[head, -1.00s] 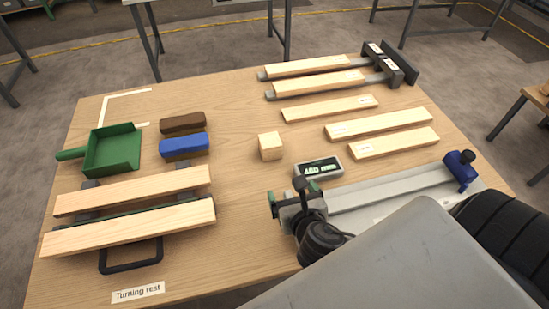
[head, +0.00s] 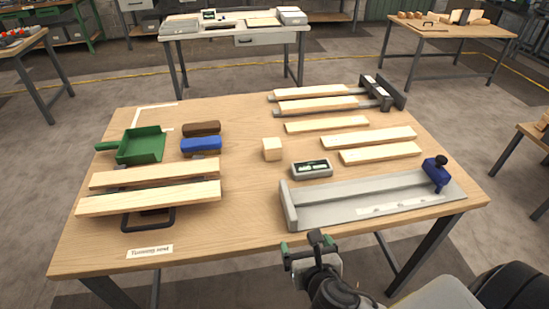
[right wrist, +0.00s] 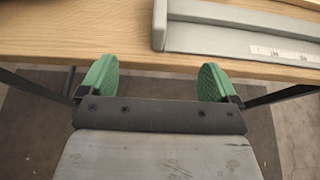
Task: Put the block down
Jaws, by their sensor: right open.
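A small pale wooden block (head: 272,149) stands on the middle of the wooden table (head: 245,215), clear of the other pieces. My right gripper (head: 300,244) is in front of the table's near edge, well away from the block. In the right wrist view its two green finger pads (right wrist: 158,80) are wide apart with nothing between them. The block does not show in the right wrist view. My left gripper is not in view.
Wooden strips (head: 368,139) lie at the right. A turning rest with planks (head: 150,197), a green dustpan (head: 142,145) and brushes (head: 201,146) are at the left.

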